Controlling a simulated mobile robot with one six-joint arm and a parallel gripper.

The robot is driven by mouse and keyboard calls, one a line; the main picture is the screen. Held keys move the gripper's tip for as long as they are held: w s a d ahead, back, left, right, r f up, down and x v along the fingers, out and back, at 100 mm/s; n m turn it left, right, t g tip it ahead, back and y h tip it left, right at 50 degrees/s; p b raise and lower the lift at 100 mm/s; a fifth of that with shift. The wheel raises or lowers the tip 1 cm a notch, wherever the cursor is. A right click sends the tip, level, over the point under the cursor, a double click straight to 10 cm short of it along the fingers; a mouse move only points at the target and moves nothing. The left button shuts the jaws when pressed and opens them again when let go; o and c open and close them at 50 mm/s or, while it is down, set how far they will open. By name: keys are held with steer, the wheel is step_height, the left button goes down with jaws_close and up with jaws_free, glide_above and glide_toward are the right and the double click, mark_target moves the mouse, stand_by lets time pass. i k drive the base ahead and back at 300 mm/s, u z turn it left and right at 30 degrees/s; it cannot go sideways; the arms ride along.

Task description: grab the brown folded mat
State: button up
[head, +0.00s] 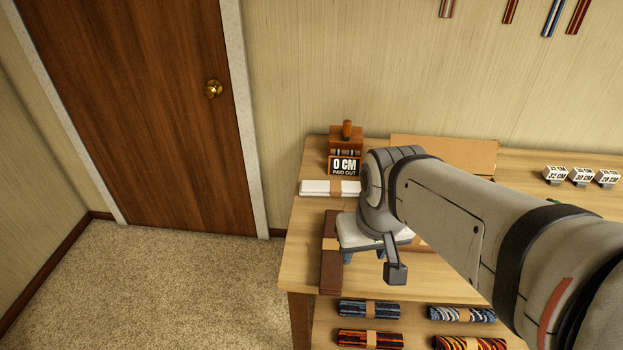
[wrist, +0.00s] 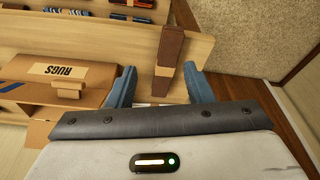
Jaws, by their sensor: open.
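The brown folded mat (head: 331,268) lies along the left end of the wooden table, with a tan band around it. I cannot tell how high the fingers are above the mat.
The wooden table (head: 305,225) bears a white folded mat (head: 328,188), a "0 CM PAID OUT" sign (head: 345,166) and small numbered blocks (head: 580,177). A box marked RUGS (wrist: 85,70) shows left of my gripper. Patterned rolls (head: 369,309) lie on a lower shelf. Carpet is clear at left.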

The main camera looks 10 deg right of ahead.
mark_target(331, 278)
steer(key=z, duration=1.65)
steer(key=k, duration=1.3)
steer(key=u, duration=0.55)
steer(key=i, duration=1)
steer(key=u, duration=0.1)
